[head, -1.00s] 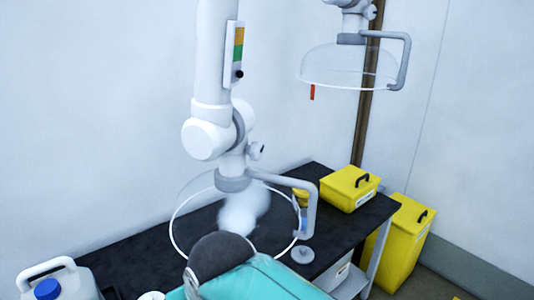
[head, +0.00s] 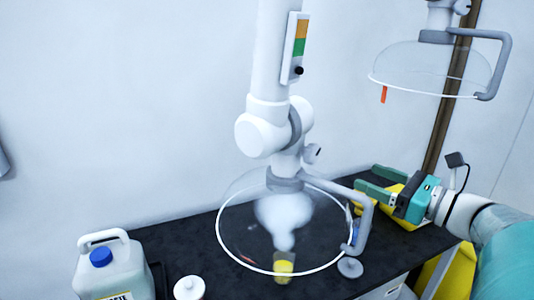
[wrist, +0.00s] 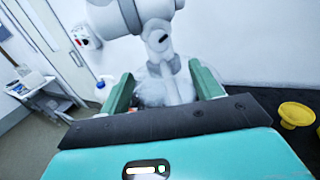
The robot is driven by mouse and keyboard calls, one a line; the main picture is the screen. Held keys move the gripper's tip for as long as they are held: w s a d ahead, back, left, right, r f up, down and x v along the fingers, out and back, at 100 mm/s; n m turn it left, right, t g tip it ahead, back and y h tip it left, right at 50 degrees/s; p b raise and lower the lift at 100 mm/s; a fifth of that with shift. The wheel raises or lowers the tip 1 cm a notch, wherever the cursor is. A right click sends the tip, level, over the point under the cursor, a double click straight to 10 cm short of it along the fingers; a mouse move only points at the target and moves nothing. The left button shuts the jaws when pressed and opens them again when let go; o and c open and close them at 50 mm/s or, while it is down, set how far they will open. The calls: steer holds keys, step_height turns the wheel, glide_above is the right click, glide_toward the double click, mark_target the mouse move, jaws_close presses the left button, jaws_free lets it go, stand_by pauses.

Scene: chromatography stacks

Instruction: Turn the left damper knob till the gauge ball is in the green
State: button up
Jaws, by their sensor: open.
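The left fume hood arm carries a gauge strip (head: 295,47) with orange above green. Its black gauge ball (head: 299,71) sits at the bottom, below the green. The small grey damper knob (head: 314,153) sticks out on the right side of the duct, above the clear hood (head: 222,228). My gripper (head: 367,178) is open and empty, to the right of the knob and lower in the picture, apart from it. In the wrist view, the white duct (wrist: 145,12) stands beyond and above my open fingers (wrist: 162,85); a dark-marked round part on it looks like the knob (wrist: 162,38).
White vapour (head: 283,215) rises from a yellow beaker (head: 284,268) under the hood. The hood's grey handle (head: 366,215) hangs left of my gripper. A second hood (head: 430,70) hangs at upper right. A jug (head: 112,270) and a white jar (head: 189,288) stand on the black bench.

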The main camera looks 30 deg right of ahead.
mark_target(315, 157)
steer(key=x, duration=1.3)
steer(key=shift+w+a, duration=0.1)
